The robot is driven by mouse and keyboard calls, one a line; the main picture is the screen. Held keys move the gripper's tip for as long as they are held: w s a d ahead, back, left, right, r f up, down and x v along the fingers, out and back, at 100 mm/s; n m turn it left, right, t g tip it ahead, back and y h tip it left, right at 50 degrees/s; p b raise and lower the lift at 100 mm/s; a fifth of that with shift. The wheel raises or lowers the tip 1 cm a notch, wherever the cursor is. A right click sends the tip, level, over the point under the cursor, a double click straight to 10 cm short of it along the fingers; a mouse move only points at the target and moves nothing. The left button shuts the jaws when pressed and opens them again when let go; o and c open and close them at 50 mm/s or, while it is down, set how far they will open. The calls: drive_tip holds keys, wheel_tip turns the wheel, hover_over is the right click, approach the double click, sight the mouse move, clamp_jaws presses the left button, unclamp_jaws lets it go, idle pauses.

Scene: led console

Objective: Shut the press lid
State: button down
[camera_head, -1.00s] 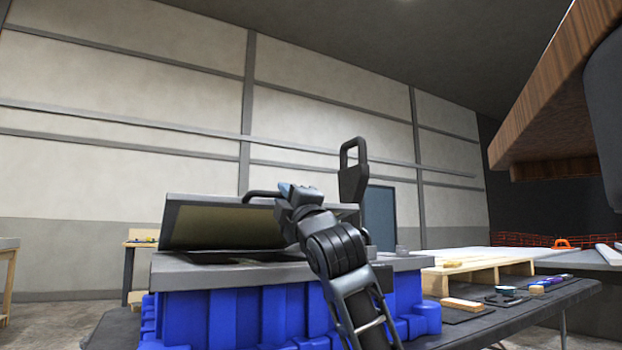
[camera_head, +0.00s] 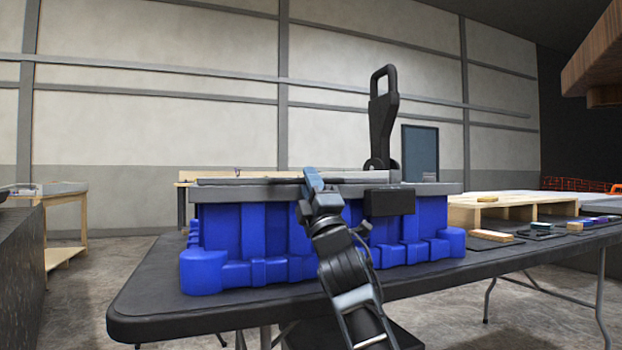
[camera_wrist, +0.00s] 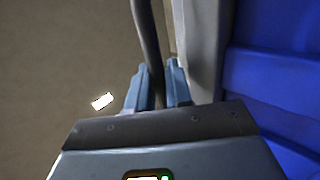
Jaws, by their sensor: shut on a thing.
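The press has a blue ribbed body (camera_head: 222,230) with a grey top plate (camera_head: 440,188) and stands on a black table. Its grey lid (camera_head: 235,182) lies flat or almost flat over the plate; I cannot tell whether a thin gap is left. My gripper (camera_head: 312,180) is at the lid's front edge, shut on the dark lid handle. In the wrist view the handle bar (camera_wrist: 148,40) runs between the two blue-grey fingers (camera_wrist: 158,85). A black lever (camera_head: 382,120) stands upright at the right of the lid, above a black block (camera_head: 390,201) on the front.
The black table (camera_head: 150,290) has bare room left of and in front of the press. A wooden pallet (camera_head: 510,208) and small items, including a wood-backed brush (camera_head: 492,234), lie to the right. A wooden overhang (camera_head: 595,60) is at upper right.

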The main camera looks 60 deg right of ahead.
drive_tip(key=shift+w+d+f, duration=0.15)
drive_tip(key=shift+d+f, duration=0.15)
drive_tip(key=shift+f, duration=0.25)
drive_tip(key=c, duration=1.2)
unclamp_jaws()
